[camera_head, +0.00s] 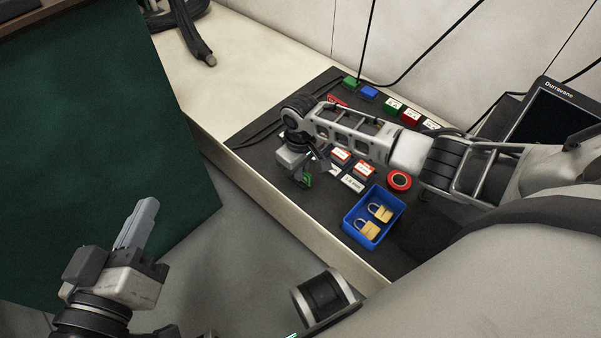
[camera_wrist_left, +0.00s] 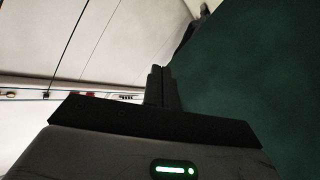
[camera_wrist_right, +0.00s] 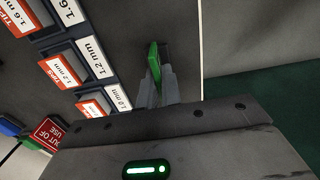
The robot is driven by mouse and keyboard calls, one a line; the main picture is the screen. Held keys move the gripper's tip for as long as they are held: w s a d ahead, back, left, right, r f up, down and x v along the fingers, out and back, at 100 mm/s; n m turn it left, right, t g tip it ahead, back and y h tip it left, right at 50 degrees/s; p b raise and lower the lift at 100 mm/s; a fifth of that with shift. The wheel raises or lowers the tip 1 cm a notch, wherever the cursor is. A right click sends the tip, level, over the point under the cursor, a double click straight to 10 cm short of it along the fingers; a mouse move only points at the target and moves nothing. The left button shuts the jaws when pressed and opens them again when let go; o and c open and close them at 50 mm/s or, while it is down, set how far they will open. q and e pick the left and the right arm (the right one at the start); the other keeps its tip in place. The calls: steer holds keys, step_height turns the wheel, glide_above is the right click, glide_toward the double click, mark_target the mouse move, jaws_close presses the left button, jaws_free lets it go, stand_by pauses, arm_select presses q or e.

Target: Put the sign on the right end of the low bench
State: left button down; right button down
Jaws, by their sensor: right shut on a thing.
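My right gripper (camera_head: 302,180) is over the dark mat on the low pale bench (camera_head: 215,85). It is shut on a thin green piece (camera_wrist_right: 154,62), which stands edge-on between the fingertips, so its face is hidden. The green also shows in the head view (camera_head: 308,181). A red sign reading OUT OF USE (camera_wrist_right: 48,132) lies on the mat in the right wrist view; a red piece (camera_head: 337,101) shows behind my right arm in the head view. My left gripper (camera_head: 137,223) is shut and empty, in front of the green curtain.
Labelled boxes (camera_head: 341,156) sit on the mat beside my right gripper. A blue tray (camera_head: 352,232) holds two padlocks, near a red round thing (camera_head: 399,181). Several coloured blocks (camera_head: 410,116) line the back. The green curtain (camera_head: 90,130) hangs at left. The bench's left part is mostly clear.

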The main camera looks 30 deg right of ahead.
steer(key=shift+f, duration=0.15)
steer(key=c, duration=1.6)
jaws_free()
arm_select(q)
steer(key=shift+r, duration=0.1)
